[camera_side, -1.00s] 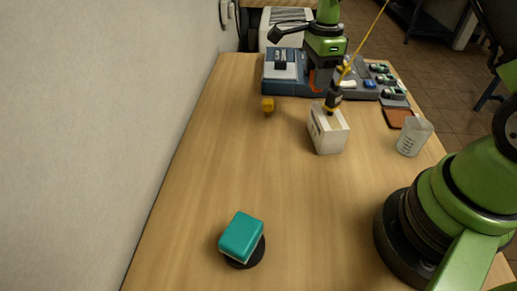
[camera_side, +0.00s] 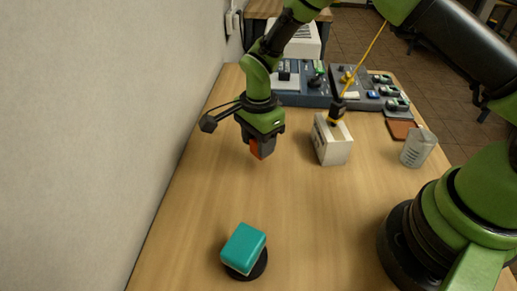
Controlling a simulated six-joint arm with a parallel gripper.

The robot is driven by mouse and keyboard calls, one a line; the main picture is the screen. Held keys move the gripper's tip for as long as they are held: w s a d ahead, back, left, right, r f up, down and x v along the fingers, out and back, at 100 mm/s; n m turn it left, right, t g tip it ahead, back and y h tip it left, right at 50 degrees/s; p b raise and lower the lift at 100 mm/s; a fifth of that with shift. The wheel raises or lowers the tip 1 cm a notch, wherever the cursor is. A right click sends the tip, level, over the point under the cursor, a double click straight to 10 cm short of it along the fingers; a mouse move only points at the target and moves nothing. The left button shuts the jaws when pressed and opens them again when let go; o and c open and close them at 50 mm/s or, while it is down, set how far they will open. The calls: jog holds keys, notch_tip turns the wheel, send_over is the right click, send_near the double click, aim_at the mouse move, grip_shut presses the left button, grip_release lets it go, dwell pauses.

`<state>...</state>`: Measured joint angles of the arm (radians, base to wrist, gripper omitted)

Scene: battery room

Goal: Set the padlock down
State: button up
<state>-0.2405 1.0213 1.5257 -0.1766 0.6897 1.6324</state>
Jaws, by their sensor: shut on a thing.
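My gripper (camera_side: 262,150) is shut on an orange-red padlock (camera_side: 256,149), of which only a small part shows between and beside the dark fingers. The gripper points down over the left part of the wooden table (camera_side: 205,195), left of the white box. The padlock appears held above the tabletop; the exact gap is hard to tell.
Blue-grey panels (camera_side: 350,88) are behind. A teal block on a black base (camera_side: 243,248) is in front. Mid-table is clear.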

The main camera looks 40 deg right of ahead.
jog(key=shift+f, duration=1.3)
jog(key=o, duration=1)
jog(key=shift+f, duration=0.15)
notch_tip(320, 180, up, 12)
jog(key=shift+r, duration=0.25)
jog(key=s+d+r+n+t+y, duration=0.15)
jog(key=s+r+n, duration=0.25)
jog(key=r, duration=0.6)
jog(key=s+d+r+n+t, duration=0.1)
jog(key=s+r+n+t, duration=0.1)
jog(key=s, duration=0.3)
jog(key=s+d+r+n+t, duration=0.1)
jog(key=s+d+r+n, duration=0.1)
jog(key=s+n, duration=0.2)
jog(key=s+d+r+n+t, duration=0.1)
jog(key=s+r+n+t, duration=0.1)
jog(key=s, duration=0.6)
jog(key=shift+s+d+r+n+t+y, duration=0.1)
jog(key=shift+d+r+n+t+y, duration=0.2)
jog(key=shift+r+n, duration=0.5)
